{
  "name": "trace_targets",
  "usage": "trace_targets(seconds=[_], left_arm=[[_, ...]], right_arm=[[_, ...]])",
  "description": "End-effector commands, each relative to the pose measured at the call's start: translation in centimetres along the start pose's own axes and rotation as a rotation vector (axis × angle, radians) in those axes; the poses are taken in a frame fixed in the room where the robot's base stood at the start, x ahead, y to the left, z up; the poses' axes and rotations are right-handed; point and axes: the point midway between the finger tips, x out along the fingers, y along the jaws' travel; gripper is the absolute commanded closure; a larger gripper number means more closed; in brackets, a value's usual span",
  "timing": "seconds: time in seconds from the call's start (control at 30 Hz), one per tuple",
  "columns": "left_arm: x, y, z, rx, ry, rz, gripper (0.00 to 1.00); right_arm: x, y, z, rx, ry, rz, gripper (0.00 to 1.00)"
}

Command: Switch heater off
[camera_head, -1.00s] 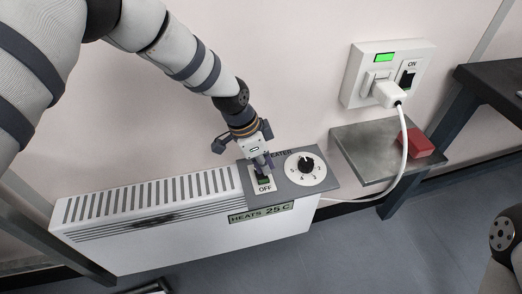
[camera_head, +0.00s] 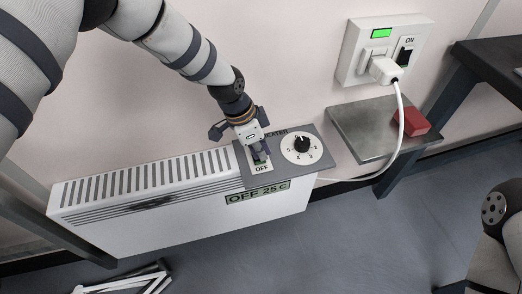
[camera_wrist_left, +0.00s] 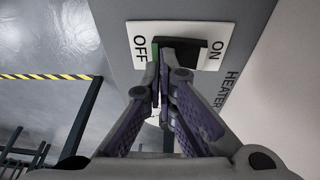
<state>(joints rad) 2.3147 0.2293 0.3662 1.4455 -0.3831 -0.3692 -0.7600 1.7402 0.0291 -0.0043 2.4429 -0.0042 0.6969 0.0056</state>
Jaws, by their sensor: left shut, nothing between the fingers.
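The white heater (camera_head: 140,205) stands against the wall, with a grey control panel (camera_head: 318,160) on its right end. The panel carries an on/off switch (camera_wrist_left: 187,48) and a round dial (camera_head: 302,146). The display (camera_head: 258,193) on the heater's front reads "OFF 25 C". My left gripper (camera_head: 261,160) is shut and empty, with its fingertips at the switch. In the left wrist view, the shut fingers (camera_wrist_left: 163,75) point at the switch, over its OFF side, and partly hide it. My right gripper is not in view; only part of my right arm shows at the lower right.
A wall socket (camera_head: 352,65) with a lit green indicator and a white plug (camera_head: 384,69) is at the upper right. Its white cable (camera_head: 402,125) hangs past a metal shelf (camera_head: 350,125) holding a red block (camera_head: 411,121). A dark table (camera_head: 490,60) stands at the right.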

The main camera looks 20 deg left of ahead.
Motion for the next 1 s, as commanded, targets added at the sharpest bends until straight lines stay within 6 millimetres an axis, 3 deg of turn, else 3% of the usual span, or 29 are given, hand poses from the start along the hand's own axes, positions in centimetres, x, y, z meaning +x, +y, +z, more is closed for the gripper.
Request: trace_targets(seconds=[0.23, 0.6, 0.67, 1.0], left_arm=[[-0.3, -1.1, -0.1, -0.002, 0.000, 0.000, 1.00], [-1.0, -1.3, -0.2, 0.000, 0.001, -0.002, 1.00], [-1.8, -1.3, -0.2, 0.000, 0.002, -0.002, 1.00], [-9.6, -1.3, -0.2, 0.000, 0.003, -0.003, 1.00]], right_arm=[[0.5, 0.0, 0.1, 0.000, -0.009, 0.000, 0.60], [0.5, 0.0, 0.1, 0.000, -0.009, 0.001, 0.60], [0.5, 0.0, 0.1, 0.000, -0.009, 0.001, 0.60], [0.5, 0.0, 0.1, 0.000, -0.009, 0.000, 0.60]])
